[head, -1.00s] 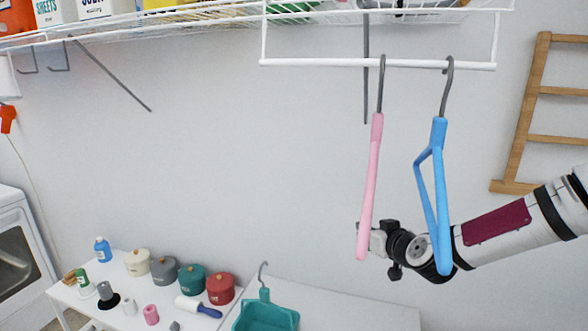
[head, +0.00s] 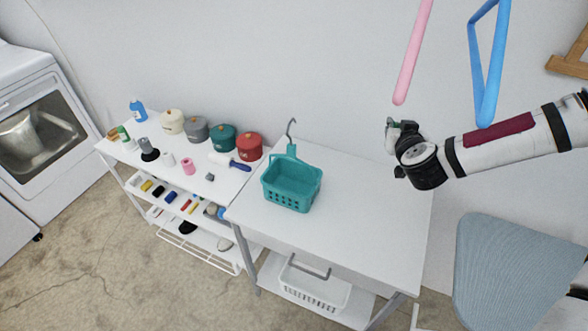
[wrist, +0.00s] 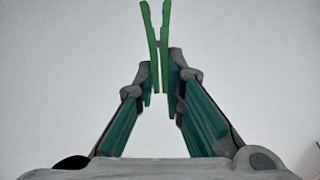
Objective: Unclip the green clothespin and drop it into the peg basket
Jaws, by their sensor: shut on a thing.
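The green clothespin (wrist: 153,35) is held between the fingertips of my gripper (wrist: 162,78) in the wrist view, its two long green pieces pointing away from the palm. In the head view my gripper (head: 391,127) is at the right, above the white table and below the pink hanger; the pin is barely visible there. The pin touches nothing else that I can see. The teal peg basket (head: 291,190), with a hook on its back, stands on the white table, left of and lower than my gripper. I cannot make out its contents.
A pink hanger (head: 412,55) and a blue hanger (head: 488,70) hang close above my arm. The white table (head: 370,215) is bare right of the basket. Left of it, a shelf unit carries several lidded pots, including a red one (head: 249,146). A grey-blue padded board (head: 520,275) stands at lower right.

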